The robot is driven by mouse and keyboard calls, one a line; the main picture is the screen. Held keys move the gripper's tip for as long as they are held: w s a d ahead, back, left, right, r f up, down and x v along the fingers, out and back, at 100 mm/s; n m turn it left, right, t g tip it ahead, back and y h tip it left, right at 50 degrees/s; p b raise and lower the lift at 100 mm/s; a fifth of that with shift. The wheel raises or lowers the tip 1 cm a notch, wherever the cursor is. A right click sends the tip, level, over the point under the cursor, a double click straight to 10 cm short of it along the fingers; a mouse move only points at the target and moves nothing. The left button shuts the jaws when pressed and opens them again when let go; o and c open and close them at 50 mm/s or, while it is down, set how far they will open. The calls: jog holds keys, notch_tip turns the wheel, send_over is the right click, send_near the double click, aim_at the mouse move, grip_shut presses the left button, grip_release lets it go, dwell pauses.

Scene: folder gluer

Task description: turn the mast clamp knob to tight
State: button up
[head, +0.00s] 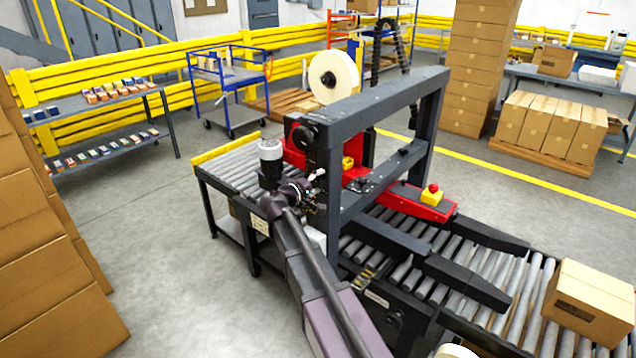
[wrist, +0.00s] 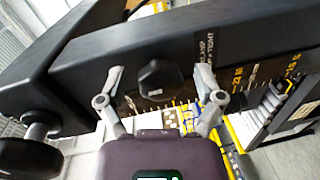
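The mast clamp knob (wrist: 154,80) is a black lobed knob on the dark mast in the wrist view. White lettering (wrist: 205,47) beside it is partly readable as "clamp" and "tight". My gripper (wrist: 158,74) is open, with one grey finger to the left of the knob and one to the right. Gaps show between both fingers and the knob, and I cannot tell how deep the fingertips reach. In the head view my gripper (head: 314,192) is at the mast's near side, and the knob cannot be made out there.
The dark mast frame (head: 340,205) stands over a roller conveyor (head: 235,168). A red machine part with a yellow button box (head: 431,196) lies behind it. A black handle (wrist: 40,122) is close on the left in the wrist view. A carton (head: 590,300) sits on the rollers at right.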

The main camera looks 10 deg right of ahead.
jog(key=shift+n, duration=0.3)
